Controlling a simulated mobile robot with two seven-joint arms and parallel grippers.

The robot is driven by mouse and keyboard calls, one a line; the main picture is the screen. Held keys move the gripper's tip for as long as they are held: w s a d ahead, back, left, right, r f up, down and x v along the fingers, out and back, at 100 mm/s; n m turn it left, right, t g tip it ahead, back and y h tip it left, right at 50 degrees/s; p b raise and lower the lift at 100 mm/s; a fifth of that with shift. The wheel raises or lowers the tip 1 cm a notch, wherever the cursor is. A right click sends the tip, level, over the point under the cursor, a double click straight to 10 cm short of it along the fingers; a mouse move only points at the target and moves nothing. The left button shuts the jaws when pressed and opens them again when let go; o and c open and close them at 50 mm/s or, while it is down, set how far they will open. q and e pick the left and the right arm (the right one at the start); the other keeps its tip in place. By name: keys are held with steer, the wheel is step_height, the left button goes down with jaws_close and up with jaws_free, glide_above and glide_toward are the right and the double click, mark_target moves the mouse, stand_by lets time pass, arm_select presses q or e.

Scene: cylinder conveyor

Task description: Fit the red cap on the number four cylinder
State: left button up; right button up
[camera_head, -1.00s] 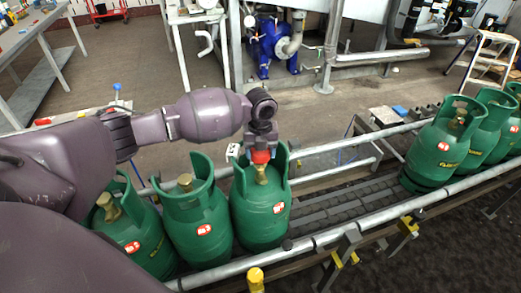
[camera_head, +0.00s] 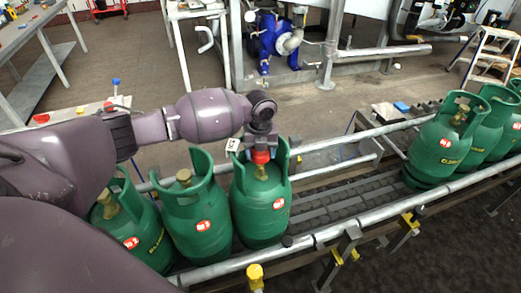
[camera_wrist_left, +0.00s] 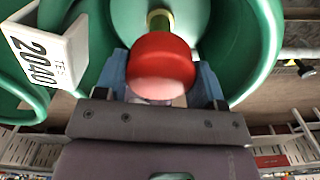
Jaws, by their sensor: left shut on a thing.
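My left gripper (camera_head: 262,150) is shut on the red cap (camera_head: 261,157). It holds the cap over the brass valve of a green cylinder (camera_head: 262,215), the third from the left in the head view. In the left wrist view the cap (camera_wrist_left: 161,66) sits between the blue fingers, with the brass valve (camera_wrist_left: 160,20) just beyond it inside the green collar. I cannot tell whether cap and valve touch. No number four is readable on the cylinder. My right gripper is not in view.
Two green cylinders (camera_head: 199,220) (camera_head: 135,235) stand left of this one, and several more (camera_head: 437,150) stand at the right of the conveyor. Bare rollers (camera_head: 350,203) lie between the groups. Metal rails (camera_head: 400,207) run along both sides. A white tag (camera_wrist_left: 40,60) sits beside the gripper.

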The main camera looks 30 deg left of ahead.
arm_select(q)
steer(key=shift+f, duration=0.5)
steer(key=shift+f+b, duration=0.4)
steer(key=shift+f, duration=0.2)
steer(key=o, duration=0.9)
steer(key=shift+o, duration=0.3)
